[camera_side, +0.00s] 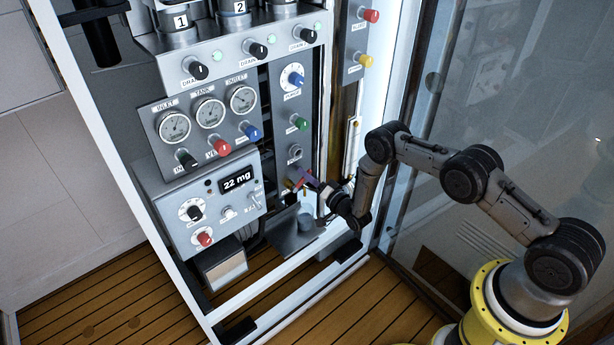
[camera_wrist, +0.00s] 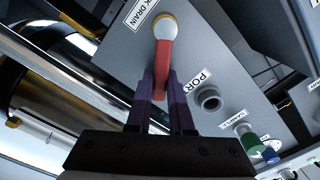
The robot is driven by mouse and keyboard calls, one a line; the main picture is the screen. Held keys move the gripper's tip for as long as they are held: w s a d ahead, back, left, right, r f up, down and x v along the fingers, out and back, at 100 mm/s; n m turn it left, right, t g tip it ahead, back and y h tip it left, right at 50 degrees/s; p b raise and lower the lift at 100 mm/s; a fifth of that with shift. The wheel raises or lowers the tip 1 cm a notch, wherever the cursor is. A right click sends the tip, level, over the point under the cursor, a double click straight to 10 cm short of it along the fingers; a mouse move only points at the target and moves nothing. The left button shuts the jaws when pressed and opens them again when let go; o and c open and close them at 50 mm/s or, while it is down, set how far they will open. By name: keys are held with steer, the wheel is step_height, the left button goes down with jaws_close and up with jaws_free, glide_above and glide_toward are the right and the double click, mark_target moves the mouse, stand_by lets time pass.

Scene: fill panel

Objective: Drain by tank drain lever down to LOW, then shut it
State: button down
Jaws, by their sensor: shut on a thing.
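The tank drain lever (camera_wrist: 164,55) is a red handle on a pale round pivot, beside a partly cut-off label (camera_wrist: 141,14) ending in "K DRAIN" in the wrist view. My gripper (camera_wrist: 162,88) has its purple fingers shut on the lower part of the red handle. In the side view my gripper (camera_side: 306,181) is at the lower part of the grey panel strip, and it largely hides the lever. A gauge labelled TANK (camera_side: 210,113) sits between the INLET and OUTLET gauges; its reading is too small to tell. I cannot make out a LOW mark.
Beside the lever are a port (camera_wrist: 209,98) and a green knob (camera_wrist: 246,139). A box with a "22 mg" display (camera_side: 238,180) stands left of my gripper. A grey tray (camera_side: 290,240) is below it. A white frame post (camera_side: 388,130) rises close to my arm.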

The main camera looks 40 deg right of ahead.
steer(key=shift+d+f+m, duration=0.1)
steer(key=shift+m, duration=0.2)
steer(key=shift+d+f+m, duration=0.15)
steer(key=shift+f+m, duration=0.4)
steer(key=shift+m, duration=0.55)
steer(key=shift+d+f+m, duration=0.15)
steer(key=shift+f+m, duration=0.35)
steer(key=shift+m, duration=0.6)
steer(key=shift+d+f+m, duration=0.15)
steer(key=shift+f+m, duration=0.4)
steer(key=shift+m, duration=0.55)
steer(key=c, duration=0.8)
jaws_free()
steer(key=shift+s, duration=0.1)
steer(key=s, duration=1.3)
steer(key=shift+s, duration=0.35)
